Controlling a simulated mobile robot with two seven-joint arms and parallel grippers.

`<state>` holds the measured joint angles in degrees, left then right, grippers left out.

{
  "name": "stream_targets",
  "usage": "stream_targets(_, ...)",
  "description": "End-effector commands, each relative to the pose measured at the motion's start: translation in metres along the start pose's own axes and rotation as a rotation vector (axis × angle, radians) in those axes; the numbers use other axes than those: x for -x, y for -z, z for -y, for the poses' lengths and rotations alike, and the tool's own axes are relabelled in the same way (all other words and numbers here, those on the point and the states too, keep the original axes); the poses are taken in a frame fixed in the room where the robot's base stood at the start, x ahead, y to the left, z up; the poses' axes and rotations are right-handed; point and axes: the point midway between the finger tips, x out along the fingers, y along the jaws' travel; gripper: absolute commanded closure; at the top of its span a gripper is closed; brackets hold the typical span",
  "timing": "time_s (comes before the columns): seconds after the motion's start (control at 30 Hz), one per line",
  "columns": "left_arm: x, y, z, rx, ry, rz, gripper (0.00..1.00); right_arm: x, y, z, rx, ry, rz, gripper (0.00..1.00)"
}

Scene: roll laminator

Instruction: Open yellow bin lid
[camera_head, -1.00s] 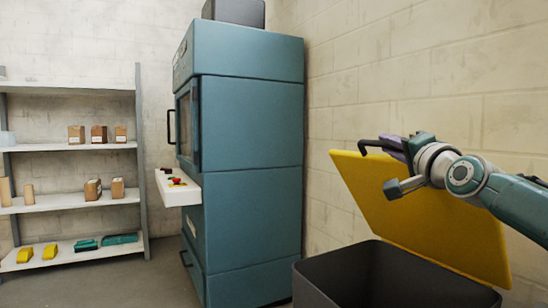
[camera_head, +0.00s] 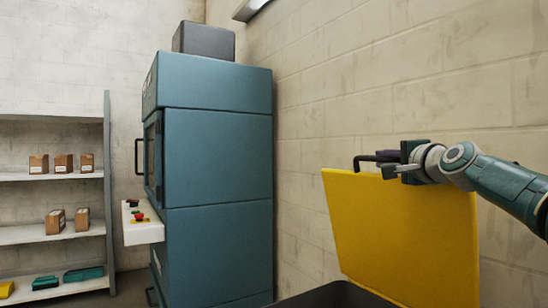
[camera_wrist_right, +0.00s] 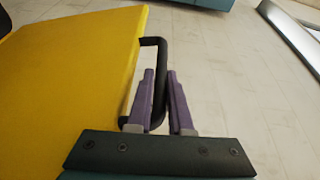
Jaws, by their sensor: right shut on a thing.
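The yellow bin lid (camera_head: 400,230) stands raised, close to upright, above the dark bin (camera_head: 335,295) at the lower right of the head view. Its black handle (camera_head: 366,159) sticks out at the lid's top edge. My right gripper (camera_head: 385,157) is at that top edge, shut on the handle. In the right wrist view, the purple fingers of my right gripper (camera_wrist_right: 163,97) lie on either side of the black handle (camera_wrist_right: 160,70), beside the yellow lid (camera_wrist_right: 70,60). The bin's inside is mostly cut off in the head view. My left gripper is not in view.
A tall teal machine (camera_head: 218,180) with a small control shelf (camera_head: 142,228) stands left of the bin. A shelf rack (camera_head: 50,234) with boxes is at the far left. A block wall (camera_head: 400,80) runs behind the lid.

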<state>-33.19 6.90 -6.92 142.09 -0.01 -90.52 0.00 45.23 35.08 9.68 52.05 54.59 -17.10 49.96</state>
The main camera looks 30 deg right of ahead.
Motion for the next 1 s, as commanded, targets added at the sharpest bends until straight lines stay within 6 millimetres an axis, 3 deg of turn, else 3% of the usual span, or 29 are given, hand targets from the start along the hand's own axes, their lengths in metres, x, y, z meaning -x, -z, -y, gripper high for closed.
stream_targets(0.17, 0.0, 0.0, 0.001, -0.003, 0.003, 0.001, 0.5, 0.0, -0.001, 0.001, -0.002, 0.002, 0.001, 1.0)
stream_targets(0.2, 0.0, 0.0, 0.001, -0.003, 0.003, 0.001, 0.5, 0.0, -0.001, 0.001, -0.002, 0.002, 0.001, 0.79)
stream_targets(0.3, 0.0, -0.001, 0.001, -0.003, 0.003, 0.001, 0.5, 0.0, -0.001, 0.0, -0.001, 0.002, 0.001, 0.69)
stream_targets(0.67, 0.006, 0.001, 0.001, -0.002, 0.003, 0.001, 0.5, 0.003, -0.001, 0.001, 0.0, 0.0, 0.001, 0.69)
stream_targets(1.0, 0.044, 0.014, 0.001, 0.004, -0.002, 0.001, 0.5, 0.043, -0.001, 0.004, 0.0, -0.002, 0.003, 0.69)
